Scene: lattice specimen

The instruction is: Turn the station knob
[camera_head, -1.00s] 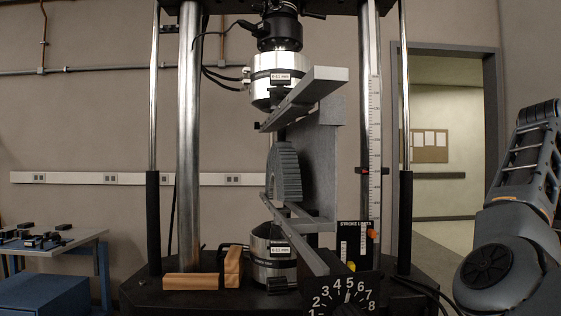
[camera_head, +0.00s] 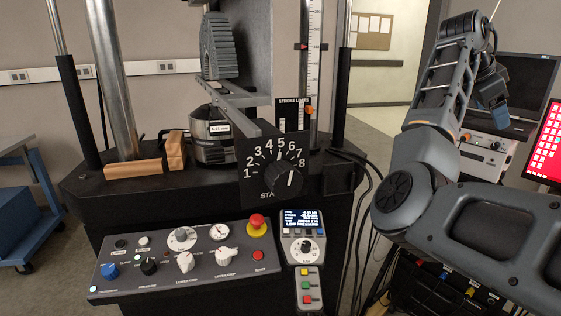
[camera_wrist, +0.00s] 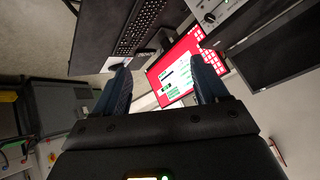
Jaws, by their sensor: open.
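The station knob (camera_head: 284,178) is a round black knob on a black square dial plate (camera_head: 250,152) with white numbers 1 to 8, at the front of the test frame in the head view. A short white mark shows on the knob; its exact setting is hard to tell. My gripper (camera_wrist: 163,86) is open and empty in the wrist view, its two dark fingers apart, with a red-and-white screen seen beyond them. In the head view my arm is folded at the right, with the gripper end high up and well away from the knob. The wrist view does not show the knob.
A sloped control panel (camera_head: 130,277) with knobs, gauges and a red mushroom button (camera_head: 257,222) lies below the dial. A handheld controller (camera_head: 303,246) hangs beside it. Wooden blocks (camera_head: 135,168) rest on the frame's base. A red monitor (camera_head: 546,145) stands at far right.

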